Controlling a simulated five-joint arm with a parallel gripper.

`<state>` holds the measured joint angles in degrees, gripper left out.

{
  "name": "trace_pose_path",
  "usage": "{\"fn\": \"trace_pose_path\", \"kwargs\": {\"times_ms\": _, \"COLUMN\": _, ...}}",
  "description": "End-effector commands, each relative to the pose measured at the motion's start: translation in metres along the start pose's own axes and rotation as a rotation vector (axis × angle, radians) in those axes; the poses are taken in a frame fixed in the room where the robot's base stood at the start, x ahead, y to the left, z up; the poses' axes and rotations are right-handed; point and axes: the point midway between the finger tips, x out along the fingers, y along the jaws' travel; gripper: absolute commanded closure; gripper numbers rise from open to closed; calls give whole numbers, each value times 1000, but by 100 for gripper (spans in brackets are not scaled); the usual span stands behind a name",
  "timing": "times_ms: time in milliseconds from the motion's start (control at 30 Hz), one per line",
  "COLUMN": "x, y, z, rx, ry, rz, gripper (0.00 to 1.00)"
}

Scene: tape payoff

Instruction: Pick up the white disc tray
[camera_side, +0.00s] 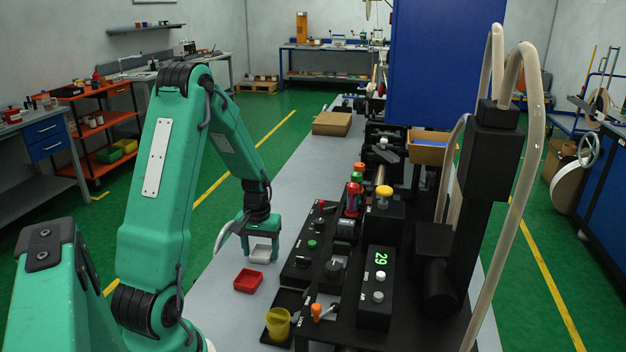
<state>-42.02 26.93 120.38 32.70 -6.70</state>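The white disc tray (261,253) is a small, shallow, light-coloured square tray on the grey bench top, left of the black machine. My green gripper (263,246) points down directly over it. Its two fingers are apart, one towards each side of the tray. The gripper body hides the tray's back part. I cannot tell whether the fingers touch the tray or whether it is clear of the bench.
A red tray (248,280) sits just in front of the white one. A yellow cup (278,322) stands nearer the camera. The black control box (310,244) with knobs is close on the right. A cardboard box (332,123) lies farther back. The bench between is clear.

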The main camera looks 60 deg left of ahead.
Motion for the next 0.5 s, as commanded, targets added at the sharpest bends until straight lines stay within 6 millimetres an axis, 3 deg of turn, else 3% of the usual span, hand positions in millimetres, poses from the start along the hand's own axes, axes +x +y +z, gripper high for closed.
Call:
{"fn": "trace_pose_path", "kwargs": {"times_ms": 33, "x": 0, "y": 0, "z": 0, "rx": 0, "ry": 0, "rz": 0, "gripper": 47}}
{"fn": "trace_pose_path", "kwargs": {"times_ms": 167, "x": 0, "y": 0, "z": 0, "rx": 0, "ry": 0, "rz": 0, "gripper": 72}}
{"fn": "trace_pose_path", "kwargs": {"times_ms": 500, "x": -2, "y": 0, "z": 0, "rx": 0, "ry": 1, "rz": 0, "gripper": 72}}
